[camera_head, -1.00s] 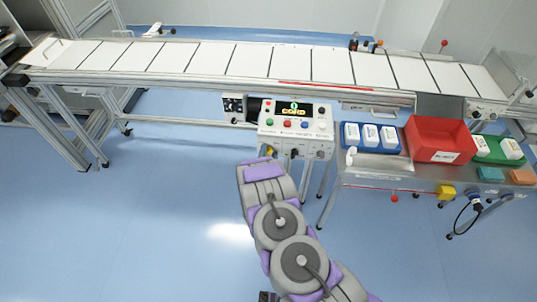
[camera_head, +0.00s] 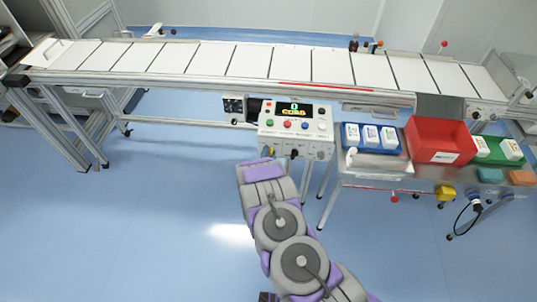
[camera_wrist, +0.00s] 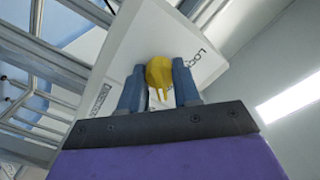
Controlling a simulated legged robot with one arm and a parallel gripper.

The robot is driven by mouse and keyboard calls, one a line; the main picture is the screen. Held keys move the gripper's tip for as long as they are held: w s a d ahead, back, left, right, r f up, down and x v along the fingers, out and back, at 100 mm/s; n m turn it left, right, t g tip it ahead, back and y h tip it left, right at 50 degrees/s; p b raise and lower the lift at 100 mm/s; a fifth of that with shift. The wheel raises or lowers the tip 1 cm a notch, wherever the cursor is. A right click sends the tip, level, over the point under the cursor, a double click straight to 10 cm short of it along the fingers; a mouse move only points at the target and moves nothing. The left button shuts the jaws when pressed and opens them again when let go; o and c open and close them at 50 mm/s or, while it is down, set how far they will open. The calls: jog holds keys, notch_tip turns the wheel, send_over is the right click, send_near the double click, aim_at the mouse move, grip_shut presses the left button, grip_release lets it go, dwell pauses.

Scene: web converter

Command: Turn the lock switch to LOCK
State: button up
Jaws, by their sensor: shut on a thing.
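The lock switch is a yellow knob (camera_wrist: 159,70) on the pale face of the control box, seen in the wrist view. The lettering "LOC" shows on the panel beside it, and other lettering to the left is partly hidden by a finger. My gripper (camera_wrist: 160,84) has its two blue-grey fingers on either side of the knob and is shut on it. In the head view the white control box (camera_head: 295,146) stands in front of the conveyor. The yellow knob (camera_head: 270,151) shows small at its lower left front, just above my arm. My fingers are not clear there.
The conveyor (camera_head: 240,58) runs across behind the box. To the right, a metal table carries a blue tray (camera_head: 351,142) with white packs, a red bin (camera_head: 440,137) and a green tray (camera_head: 483,150). Blue floor (camera_head: 130,220) is open to the left.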

jog(key=n+p, duration=0.2)
jog(key=n, duration=0.2)
jog(key=n+p, duration=0.2)
jog(key=n, duration=0.2)
jog(key=shift+n, duration=0.3)
jog(key=n+p, duration=0.1)
jog(key=n, duration=0.3)
jog(key=shift+a+n+p, duration=0.15)
jog(key=shift+n+p, duration=0.15)
jog(key=shift+p, duration=0.1)
jog(key=shift+a+f+n, duration=0.1)
jog(key=shift+n, duration=2.2)
jog(key=o, duration=1)
jog(key=shift+a, duration=0.1)
jog(key=shift+o, duration=0.2)
